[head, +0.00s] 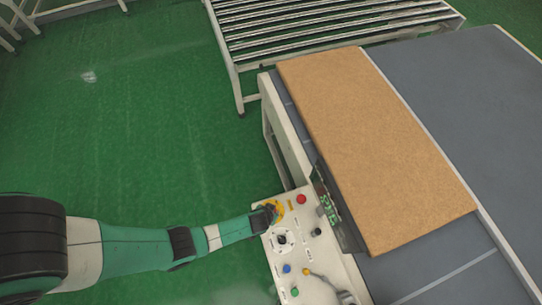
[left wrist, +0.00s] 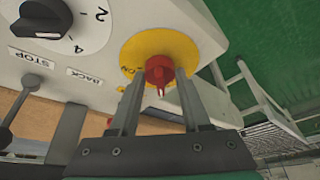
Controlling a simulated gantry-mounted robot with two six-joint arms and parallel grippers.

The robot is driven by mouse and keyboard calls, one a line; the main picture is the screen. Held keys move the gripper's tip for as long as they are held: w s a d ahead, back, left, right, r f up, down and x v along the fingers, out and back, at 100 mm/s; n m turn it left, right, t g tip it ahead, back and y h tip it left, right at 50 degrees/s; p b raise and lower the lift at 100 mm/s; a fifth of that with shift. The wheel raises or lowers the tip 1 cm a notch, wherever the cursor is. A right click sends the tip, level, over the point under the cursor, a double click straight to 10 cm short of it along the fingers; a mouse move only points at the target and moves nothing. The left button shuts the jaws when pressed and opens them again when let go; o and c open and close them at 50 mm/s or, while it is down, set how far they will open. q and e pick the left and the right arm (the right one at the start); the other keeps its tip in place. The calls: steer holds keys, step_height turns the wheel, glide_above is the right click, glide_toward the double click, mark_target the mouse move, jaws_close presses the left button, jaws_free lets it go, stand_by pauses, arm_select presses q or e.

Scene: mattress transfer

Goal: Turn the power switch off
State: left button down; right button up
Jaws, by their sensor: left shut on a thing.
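The power switch is a red knob (left wrist: 159,68) on a round yellow plate (left wrist: 178,46), at the corner of a white control panel (head: 318,268). My left gripper (head: 270,211) reaches the panel from the left in the head view, and its jaws cover much of the switch there. In the left wrist view, the fingers of my left gripper (left wrist: 158,84) are on either side of the red knob and shut on it. Small lettering shows on the yellow plate, but the switch's exact setting is hard to read. My right gripper is not in view.
The panel also carries a red button (head: 301,199), a dial (head: 282,239), a blue button (head: 287,268) and a green button (head: 295,292). A brown mattress (head: 375,140) lies on a grey conveyor (head: 450,90) to the right. Open green floor (head: 130,130) lies left of the panel.

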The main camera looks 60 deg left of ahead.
arm_select(q)
steer(key=shift+n, duration=0.4)
steer(key=shift+c, duration=1.8)
jaws_free()
